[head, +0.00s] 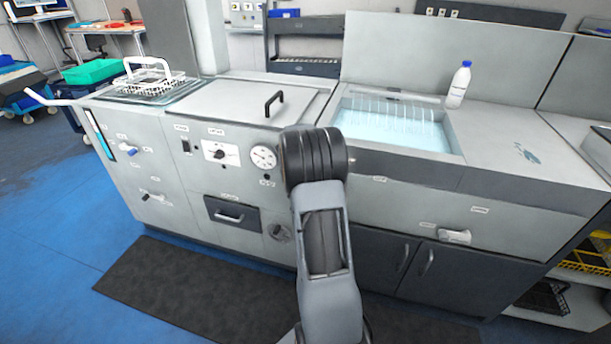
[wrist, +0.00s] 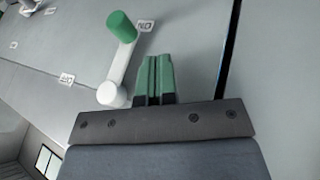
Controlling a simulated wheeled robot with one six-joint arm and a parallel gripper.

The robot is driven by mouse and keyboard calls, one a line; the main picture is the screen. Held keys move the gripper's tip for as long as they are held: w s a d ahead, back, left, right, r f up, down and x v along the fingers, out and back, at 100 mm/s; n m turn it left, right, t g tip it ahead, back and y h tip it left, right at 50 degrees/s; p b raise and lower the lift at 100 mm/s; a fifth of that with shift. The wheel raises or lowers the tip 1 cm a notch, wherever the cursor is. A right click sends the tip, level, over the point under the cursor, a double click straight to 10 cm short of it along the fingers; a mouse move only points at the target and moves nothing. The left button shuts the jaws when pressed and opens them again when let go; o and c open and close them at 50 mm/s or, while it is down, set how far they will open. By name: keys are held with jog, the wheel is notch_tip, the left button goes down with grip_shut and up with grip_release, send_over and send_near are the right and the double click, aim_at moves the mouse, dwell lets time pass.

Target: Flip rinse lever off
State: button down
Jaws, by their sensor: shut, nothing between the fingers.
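The rinse lever (wrist: 118,66) is a white arm with a round white hub and a green knob (wrist: 122,27) in the wrist view. Its knob end points up, beside the ON label (wrist: 147,26). The OFF label (wrist: 66,80) is to the left of the hub. My gripper (wrist: 154,66) is shut, with its green fingers together and empty, just right of the lever near the hub. I cannot tell whether the fingers touch the lever. In the head view my arm hides the gripper, and I cannot make out this lever.
The counter front has a gauge (head: 263,157), a dark drawer (head: 231,215) and other handles. A water-filled sink (head: 395,122) and a white bottle (head: 459,86) are on the right. A wire basket (head: 148,83) is at the left. A dark mat (head: 190,290) lies on the floor.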

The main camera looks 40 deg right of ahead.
jog(key=shift+s+d+f, duration=0.7)
jog(key=shift+s, duration=0.15)
jog(key=shift+s+d+f, duration=0.65)
jog(key=shift+s+f, duration=0.05)
jog(key=shift+s, duration=0.15)
jog(key=shift+s+d+f+b, duration=0.1)
jog(key=shift+b, duration=0.3)
